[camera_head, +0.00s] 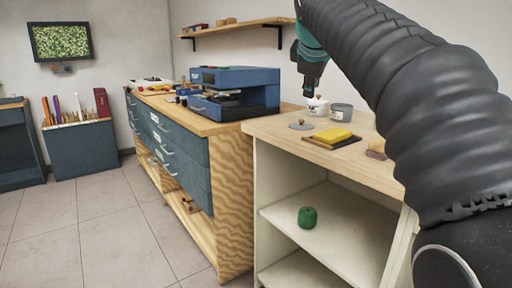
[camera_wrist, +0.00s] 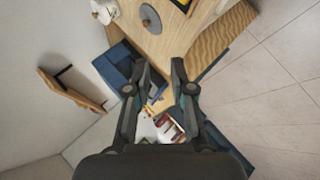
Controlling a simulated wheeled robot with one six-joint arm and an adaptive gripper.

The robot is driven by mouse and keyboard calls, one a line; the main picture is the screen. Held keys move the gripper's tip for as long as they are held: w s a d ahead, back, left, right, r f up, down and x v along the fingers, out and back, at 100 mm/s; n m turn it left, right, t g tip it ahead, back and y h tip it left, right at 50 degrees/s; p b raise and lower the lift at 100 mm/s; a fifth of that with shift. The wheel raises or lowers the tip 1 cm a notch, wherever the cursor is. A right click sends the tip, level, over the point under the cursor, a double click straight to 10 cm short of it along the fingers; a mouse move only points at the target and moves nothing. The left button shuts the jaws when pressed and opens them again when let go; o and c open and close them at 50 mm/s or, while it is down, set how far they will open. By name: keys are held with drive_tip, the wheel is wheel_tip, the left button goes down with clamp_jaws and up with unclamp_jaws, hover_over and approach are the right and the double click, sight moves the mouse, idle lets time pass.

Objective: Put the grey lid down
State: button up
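The grey lid (camera_head: 301,126) is a flat disc with a small brown knob, lying on the light wooden top of the white cabinet. It also shows at the top of the wrist view (camera_wrist: 151,18). My gripper (camera_head: 308,92) is above the cabinet top, close over the lid in the picture but apart from it. In the wrist view the fingers of my gripper (camera_wrist: 160,68) stand apart with nothing between them. A grey pot (camera_head: 341,112) and a white lidded pot (camera_head: 317,105) stand behind the lid.
A yellow block (camera_head: 333,135) lies on a dark tray right of the lid. A brown block (camera_head: 376,150) is near my arm. A blue machine (camera_head: 235,92) stands on the neighbouring drawer bench. A green round object (camera_head: 308,217) sits on the shelf below.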

wheel_tip(320, 180, down, 9)
drive_tip(key=s+m+g, duration=0.1)
drive_tip(key=m, duration=0.2)
drive_tip(key=s+d+f+m+g+y, duration=0.1)
drive_tip(key=s+f+m, duration=0.3)
drive_tip(key=s+f, duration=0.9)
drive_tip(key=s+d+f+m+g, duration=0.2)
drive_tip(key=s+f+m, duration=0.3)
drive_tip(key=s+f, duration=0.8)
drive_tip(key=s, duration=0.5)
drive_tip(key=shift+s+y, duration=0.4)
